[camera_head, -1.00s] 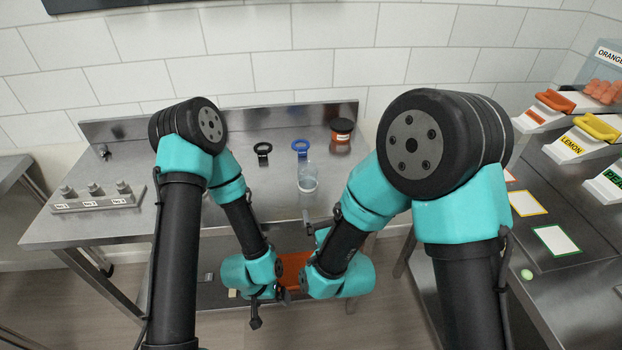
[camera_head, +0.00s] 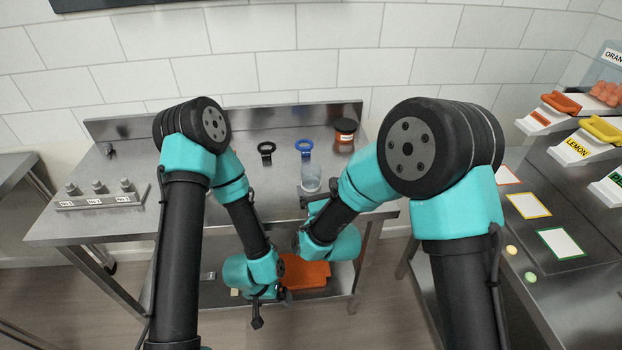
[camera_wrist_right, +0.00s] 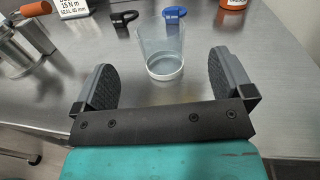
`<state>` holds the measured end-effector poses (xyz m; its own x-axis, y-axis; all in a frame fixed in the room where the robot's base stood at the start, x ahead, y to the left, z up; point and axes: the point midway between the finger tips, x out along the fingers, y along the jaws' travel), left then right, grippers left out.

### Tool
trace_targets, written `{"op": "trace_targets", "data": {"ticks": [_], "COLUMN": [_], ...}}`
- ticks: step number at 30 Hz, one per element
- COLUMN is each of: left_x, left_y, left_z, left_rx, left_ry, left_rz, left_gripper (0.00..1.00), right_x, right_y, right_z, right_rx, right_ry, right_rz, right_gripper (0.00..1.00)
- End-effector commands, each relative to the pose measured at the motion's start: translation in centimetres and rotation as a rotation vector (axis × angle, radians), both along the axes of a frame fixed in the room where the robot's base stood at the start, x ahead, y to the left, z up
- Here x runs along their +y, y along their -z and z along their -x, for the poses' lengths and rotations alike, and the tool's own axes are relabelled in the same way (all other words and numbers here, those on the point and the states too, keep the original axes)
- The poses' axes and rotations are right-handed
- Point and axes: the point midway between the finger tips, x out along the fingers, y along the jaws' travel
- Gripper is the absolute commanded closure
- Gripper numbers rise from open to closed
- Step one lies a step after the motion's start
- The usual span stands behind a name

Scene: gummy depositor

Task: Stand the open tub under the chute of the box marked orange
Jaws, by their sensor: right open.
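The open tub (camera_head: 311,181) is clear and stands upright on the steel table; it also shows in the right wrist view (camera_wrist_right: 161,50). My right gripper (camera_head: 306,194) is open and empty, close in front of the tub. In the wrist view its fingers (camera_wrist_right: 162,72) are spread left and right, with the tub just beyond them. The box marked orange (camera_head: 609,62) is at the far right, partly cut off, above a white chute (camera_head: 541,121) with an orange flap. My left gripper (camera_head: 257,316) hangs low before the table; its jaws are unclear.
A black ring (camera_head: 266,148), a blue ring (camera_head: 304,146) and a dark-lidded orange jar (camera_head: 344,132) stand behind the tub. A lemon chute (camera_head: 578,149) neighbours the orange one. Bordered white cards (camera_head: 528,206) lie on the right counter. An orange bin (camera_head: 309,274) sits below the table.

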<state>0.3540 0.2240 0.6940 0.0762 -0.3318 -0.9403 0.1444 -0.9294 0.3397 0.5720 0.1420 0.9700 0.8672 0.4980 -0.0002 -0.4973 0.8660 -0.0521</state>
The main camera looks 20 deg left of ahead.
Motion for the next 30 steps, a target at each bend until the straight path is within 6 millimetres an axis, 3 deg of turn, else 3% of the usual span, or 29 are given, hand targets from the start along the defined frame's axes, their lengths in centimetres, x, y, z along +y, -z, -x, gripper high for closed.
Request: {"op": "trace_targets", "data": {"ticks": [6,20,30], "left_x": [0.0,0.0,0.0], "left_y": [0.0,0.0,0.0], "left_z": [0.0,0.0,0.0], "left_rx": [0.000,0.000,0.000], "left_ry": [0.000,0.000,0.000], "left_rz": [0.000,0.000,0.000], "left_gripper": [0.06,0.06,0.06], "right_x": [1.5,1.9,3.8], "right_y": [0.0,0.0,0.0], "right_z": [-2.7,-3.3,-6.8], "right_rx": [-0.001,-0.001,-0.001], "right_ry": [0.001,0.001,0.002], "right_rz": [0.000,0.001,-0.001], "right_gripper": [0.01,0.01,0.01]}}
